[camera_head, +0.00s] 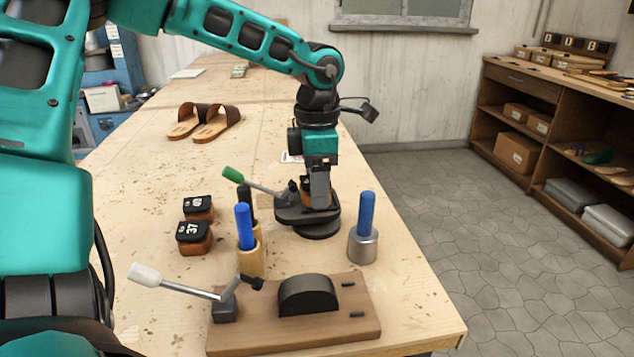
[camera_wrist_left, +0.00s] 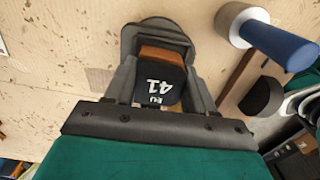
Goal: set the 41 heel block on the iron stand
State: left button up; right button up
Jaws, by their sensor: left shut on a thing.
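The 41 heel block (camera_wrist_left: 162,78), brown with a black face marked "EU 41", is between the fingers of my left gripper (camera_head: 314,192), which is shut on it. In the head view, a brown part of the block (camera_head: 306,186) shows beside the fingers, low over the iron stand (camera_head: 303,217). The stand is a dark plate on a round foot, with a green-handled lever (camera_head: 258,186). In the wrist view the stand (camera_wrist_left: 165,24) shows behind the block. Whether the block touches the plate is hidden by the fingers. My right gripper is not in view.
Two other heel blocks, one marked 37 (camera_head: 194,238), lie left of the stand. Blue-handled tools stand in a wooden holder (camera_head: 251,261) and a metal cup (camera_head: 363,246). A wooden clamp board (camera_head: 293,338) lies in front. Sandals (camera_head: 204,122) lie behind on the table.

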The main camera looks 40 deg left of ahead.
pick_arm(q)
jog(key=shift+f, duration=0.15)
jog(key=o, duration=1.1)
jog(key=shift+o, duration=0.6)
jog(key=shift+o, duration=1)
jog(key=shift+r+p, duration=1.85)
jog(key=shift+r, duration=1.7)
jog(key=shift+f, duration=0.1)
